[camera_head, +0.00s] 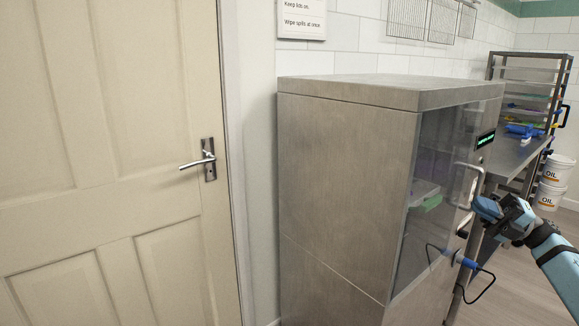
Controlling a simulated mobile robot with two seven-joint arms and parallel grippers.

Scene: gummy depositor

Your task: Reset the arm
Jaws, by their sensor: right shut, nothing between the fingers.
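My right gripper (477,208) is at the right of the head view, with blue fingers and a light blue arm behind it. It is shut and empty. It is close to the vertical metal handle (471,187) on the glass door of a steel cabinet (345,170). I cannot tell whether it touches the handle. My left gripper is out of view.
A cream door (110,150) with a lever handle (198,161) stands at the left. Behind the cabinet are a steel table (508,156), a tray rack (528,88) and white oil buckets (556,168). A blue-handled probe (466,261) on a black cable hangs by the cabinet. Floor shows at lower right.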

